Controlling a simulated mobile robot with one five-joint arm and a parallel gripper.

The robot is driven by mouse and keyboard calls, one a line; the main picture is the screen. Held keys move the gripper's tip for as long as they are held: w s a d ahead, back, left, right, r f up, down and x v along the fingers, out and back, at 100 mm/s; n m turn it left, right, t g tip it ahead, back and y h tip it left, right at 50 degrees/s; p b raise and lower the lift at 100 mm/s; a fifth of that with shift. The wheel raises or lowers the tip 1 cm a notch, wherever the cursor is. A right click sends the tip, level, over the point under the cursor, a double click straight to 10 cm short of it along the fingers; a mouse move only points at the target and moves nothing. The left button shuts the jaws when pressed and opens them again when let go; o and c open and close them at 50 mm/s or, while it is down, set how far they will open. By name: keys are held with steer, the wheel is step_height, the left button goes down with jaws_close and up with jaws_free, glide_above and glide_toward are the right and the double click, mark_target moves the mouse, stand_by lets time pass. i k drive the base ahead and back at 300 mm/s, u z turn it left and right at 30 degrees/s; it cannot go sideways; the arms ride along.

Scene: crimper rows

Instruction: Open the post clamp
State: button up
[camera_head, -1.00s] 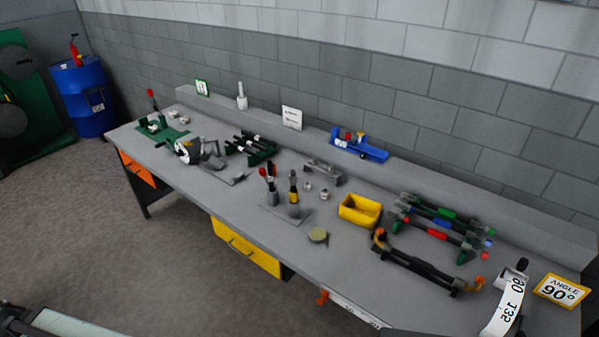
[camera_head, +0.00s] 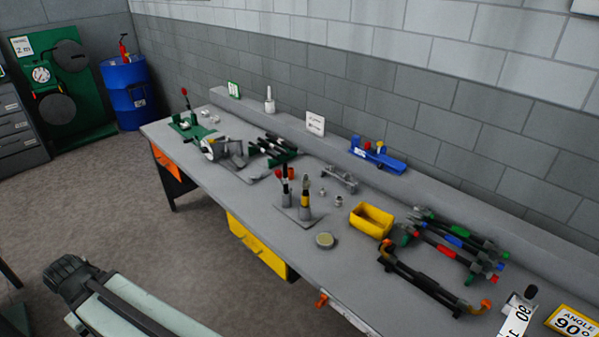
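No label names the post clamp. The green fixture with a red-knobbed upright lever (camera_head: 188,124) at the far left end of the grey bench (camera_head: 225,195) looks clamp-like, but I cannot tell if it is the post clamp. It is too small to tell whether its jaws are open. A grey round-bodied tool (camera_head: 212,149) sits just right of it. A blue fixture (camera_head: 377,155) is on the back ledge.
A yellow bin (camera_head: 371,220), hand tools in a stand (camera_head: 300,213) and racked bars (camera_head: 455,241) crowd the bench. A yellow drawer (camera_head: 257,247) sits under the front edge. Open floor lies between.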

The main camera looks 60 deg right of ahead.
mark_target(278, 173)
steer(key=z, duration=0.25)
steer(key=i, duration=1)
steer(key=u, duration=0.1)
